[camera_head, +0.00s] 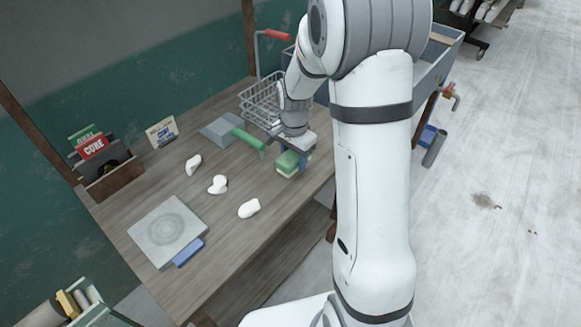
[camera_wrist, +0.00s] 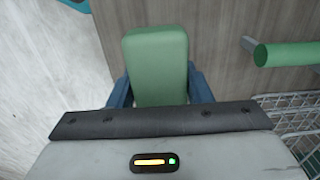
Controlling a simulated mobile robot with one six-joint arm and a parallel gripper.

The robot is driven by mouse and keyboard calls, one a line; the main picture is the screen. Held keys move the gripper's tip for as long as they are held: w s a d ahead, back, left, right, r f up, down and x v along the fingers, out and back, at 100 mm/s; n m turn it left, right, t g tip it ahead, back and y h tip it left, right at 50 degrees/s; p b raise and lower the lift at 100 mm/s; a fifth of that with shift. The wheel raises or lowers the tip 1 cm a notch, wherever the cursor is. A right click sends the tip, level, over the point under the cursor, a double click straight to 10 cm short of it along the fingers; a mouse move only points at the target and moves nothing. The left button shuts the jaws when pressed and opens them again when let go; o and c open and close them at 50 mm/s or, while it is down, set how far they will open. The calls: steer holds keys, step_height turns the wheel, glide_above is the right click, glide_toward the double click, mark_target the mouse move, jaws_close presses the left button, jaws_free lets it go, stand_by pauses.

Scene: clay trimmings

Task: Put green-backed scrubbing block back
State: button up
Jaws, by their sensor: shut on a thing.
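The green-backed scrubbing block (camera_head: 289,162) has a green top over a pale lower layer. It is near the right edge of the wooden table, low over or on the surface; I cannot tell if it touches. My gripper (camera_head: 293,152) is above it, shut on it. In the wrist view the block's green back (camera_wrist: 156,65) fills the space between my blue fingers (camera_wrist: 158,92). A wire basket (camera_head: 262,100) stands at the table's far right end, behind my gripper. Part of the basket also shows at the right of the wrist view (camera_wrist: 300,122).
A dustpan (camera_head: 219,130) and a green-handled tool (camera_head: 246,137) lie left of my gripper. Several white clay pieces (camera_head: 218,184) lie mid-table. A grey slab (camera_head: 167,232) with a blue block (camera_head: 188,252), a card box (camera_head: 107,175) and a small sign (camera_head: 162,132) are farther left.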

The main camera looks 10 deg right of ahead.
steer(key=shift+s+a+f, duration=0.1)
steer(key=shift+f, duration=2)
steer(key=o, duration=0.6)
steer(key=shift+f, duration=0.2)
steer(key=o, duration=0.4)
steer(key=shift+o, duration=0.2)
steer(key=shift+r, duration=0.1)
